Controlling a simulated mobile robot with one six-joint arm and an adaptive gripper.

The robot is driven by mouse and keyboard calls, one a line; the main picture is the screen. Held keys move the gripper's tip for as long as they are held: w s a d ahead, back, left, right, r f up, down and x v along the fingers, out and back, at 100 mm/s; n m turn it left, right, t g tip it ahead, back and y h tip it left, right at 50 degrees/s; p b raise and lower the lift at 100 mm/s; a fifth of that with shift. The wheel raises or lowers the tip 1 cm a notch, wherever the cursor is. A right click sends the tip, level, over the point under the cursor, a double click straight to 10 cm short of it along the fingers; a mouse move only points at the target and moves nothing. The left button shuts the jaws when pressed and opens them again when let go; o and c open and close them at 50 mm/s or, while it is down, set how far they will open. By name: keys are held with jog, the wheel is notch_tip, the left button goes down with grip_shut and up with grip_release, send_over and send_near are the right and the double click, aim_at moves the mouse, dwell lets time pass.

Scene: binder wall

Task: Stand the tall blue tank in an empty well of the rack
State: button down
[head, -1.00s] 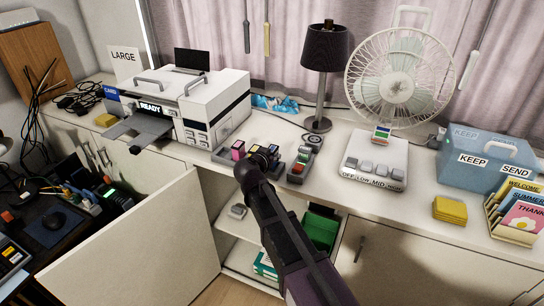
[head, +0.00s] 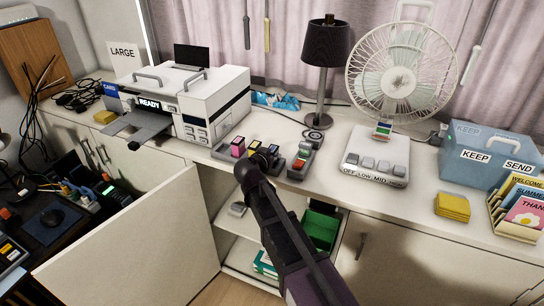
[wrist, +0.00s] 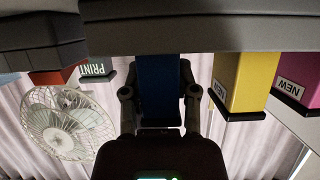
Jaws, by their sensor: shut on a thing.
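My gripper (wrist: 158,105) is shut on the tall blue tank (wrist: 158,75), which shows between the two fingers in the upside-down wrist view. The tank's far end goes out of sight behind the dark grey rack (wrist: 200,38), and I cannot tell whether it sits in a well. A yellow tank (wrist: 237,75) and a magenta tank (wrist: 287,55), both labelled NEW, stand in the rack to one side. In the head view the magenta tank (head: 238,147) and yellow tank (head: 254,146) show beside my gripper (head: 264,160); my arm hides the blue tank there.
A small grey holder (head: 300,160) with coloured parts lies right of the rack. The printer (head: 205,100) stands behind left, the lamp (head: 325,50) behind right. The fan (head: 400,80) and its button base (head: 375,168) are further right. A cupboard door (head: 130,240) stands open below.

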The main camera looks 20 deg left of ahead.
aim_at(273, 149)
jog(key=shift+f, duration=0.1)
jog(key=shift+c, duration=1.5)
grip_release()
jog(key=shift+r, duration=0.2)
notch_tip(273, 149, up, 8)
jog(key=p, duration=0.8)
jog(key=shift+r+p, duration=0.2)
jog(key=shift+p, duration=0.15)
jog(key=shift+d, duration=0.1)
